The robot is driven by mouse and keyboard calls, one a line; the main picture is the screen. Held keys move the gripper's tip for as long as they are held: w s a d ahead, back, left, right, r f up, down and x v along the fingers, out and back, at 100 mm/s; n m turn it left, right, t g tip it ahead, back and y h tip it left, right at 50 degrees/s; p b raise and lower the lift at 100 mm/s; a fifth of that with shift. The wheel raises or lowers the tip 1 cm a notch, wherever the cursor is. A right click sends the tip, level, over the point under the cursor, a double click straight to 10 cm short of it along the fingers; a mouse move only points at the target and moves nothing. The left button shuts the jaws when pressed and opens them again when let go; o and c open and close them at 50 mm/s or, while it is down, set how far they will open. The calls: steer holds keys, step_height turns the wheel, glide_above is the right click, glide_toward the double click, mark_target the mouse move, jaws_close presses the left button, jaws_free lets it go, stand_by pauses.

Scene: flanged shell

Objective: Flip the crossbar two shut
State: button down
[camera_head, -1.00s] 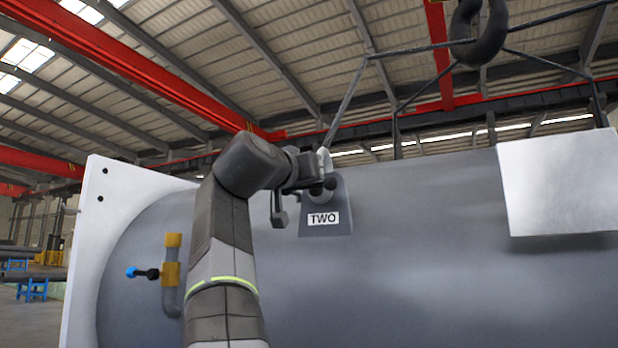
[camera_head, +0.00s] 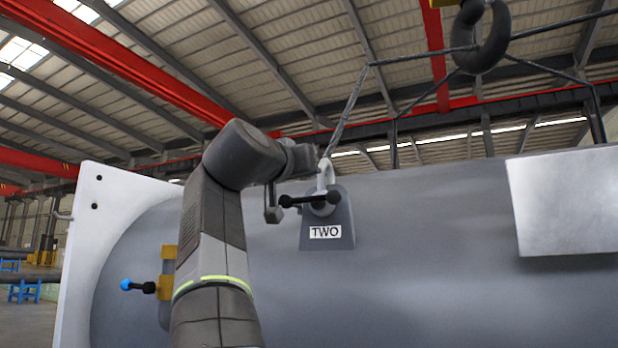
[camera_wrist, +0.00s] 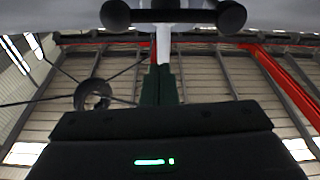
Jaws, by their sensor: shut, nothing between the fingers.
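Crossbar two is a black bar (camera_head: 310,199) with a ball at each end. It lies nearly level across the front of the grey lug plate (camera_head: 327,240) labelled TWO, at the pale shackle or pin. In the wrist view the bar (camera_wrist: 172,15) crosses the top of the picture, with the pale shaft (camera_wrist: 163,45) below its middle. My gripper (camera_wrist: 159,72) shows there as two dark fingers together, empty, just below the bar in the picture. In the head view my wrist (camera_head: 297,160) is above and left of the bar; the fingertips are hard to make out. I cannot tell whether they touch anything.
A dark sling (camera_head: 349,112) rises from the lug to a frame and a large hook (camera_head: 482,38). A yellow pipe fitting with a blue-tipped lever (camera_head: 126,285) is at the left, near the white flange (camera_head: 88,235). A pale panel (camera_head: 565,205) is on the shell at right.

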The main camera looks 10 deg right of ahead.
steer(key=r+b+v, duration=0.1)
steer(key=v, duration=0.6)
steer(key=shift+f, duration=0.5)
steer(key=shift+s+d, duration=0.1)
steer(key=shift+s, duration=0.05)
steer(key=w+r+n+y+p, duration=0.2)
steer(key=w+r+n+p, duration=0.1)
steer(key=w+n+p, duration=0.7)
steer(key=shift+w+r+n+p, duration=0.15)
steer(key=shift+w+n+p, duration=0.25)
steer(key=shift+n, duration=1.2)
steer(key=shift+d, duration=0.15)
